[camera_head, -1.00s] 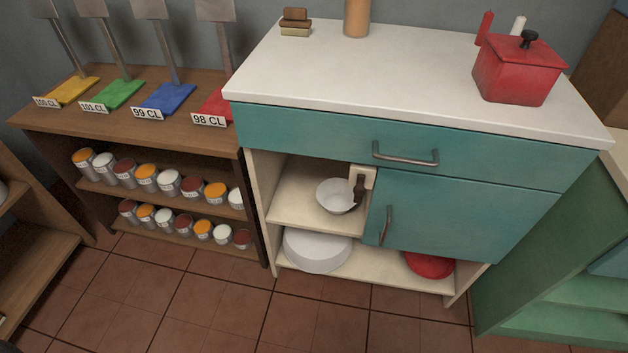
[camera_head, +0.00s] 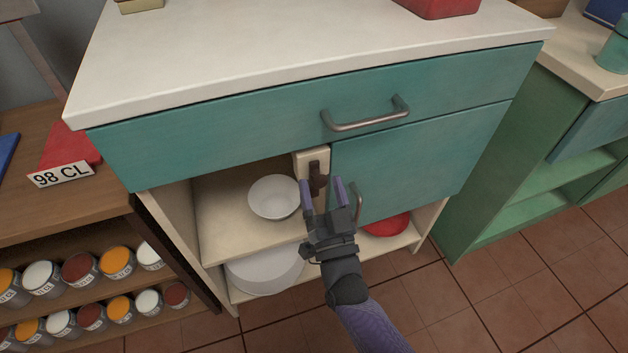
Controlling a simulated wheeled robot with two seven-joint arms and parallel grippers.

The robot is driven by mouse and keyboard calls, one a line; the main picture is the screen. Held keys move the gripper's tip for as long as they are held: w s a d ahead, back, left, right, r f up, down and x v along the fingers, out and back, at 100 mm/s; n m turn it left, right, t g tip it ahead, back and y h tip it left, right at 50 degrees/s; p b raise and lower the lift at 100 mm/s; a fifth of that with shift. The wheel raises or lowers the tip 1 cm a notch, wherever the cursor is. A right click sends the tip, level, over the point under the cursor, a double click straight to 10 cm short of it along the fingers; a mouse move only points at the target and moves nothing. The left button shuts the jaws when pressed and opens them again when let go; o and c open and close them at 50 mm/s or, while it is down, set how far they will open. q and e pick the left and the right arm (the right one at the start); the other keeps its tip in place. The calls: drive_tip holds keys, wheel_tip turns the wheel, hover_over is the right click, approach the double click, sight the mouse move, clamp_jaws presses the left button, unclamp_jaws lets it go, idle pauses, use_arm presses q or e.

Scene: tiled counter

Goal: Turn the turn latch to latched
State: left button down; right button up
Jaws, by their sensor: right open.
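The turn latch (camera_head: 317,178) is a dark brown piece on a cream block (camera_head: 303,160) at the left edge of the teal cabinet door (camera_head: 428,160). It hangs roughly upright, and its lower end is close to my fingers. My right gripper (camera_head: 323,188) is open, with its two purple fingers pointing up toward the latch, one on each side of its lower end as seen from here. I cannot tell whether they touch it. My left gripper is out of view.
A teal drawer with a metal handle (camera_head: 366,116) is above the door. The door's own handle (camera_head: 358,203) is just right of my gripper. A white bowl (camera_head: 274,198) stands on the open shelf to the left. A red dish (camera_head: 387,225) is low on the right.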

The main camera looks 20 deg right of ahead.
drive_tip(key=shift+x, duration=0.9)
drive_tip(key=shift+c, duration=0.3)
clamp_jaws()
drive_tip(key=shift+f, duration=0.1)
idle(0.5)
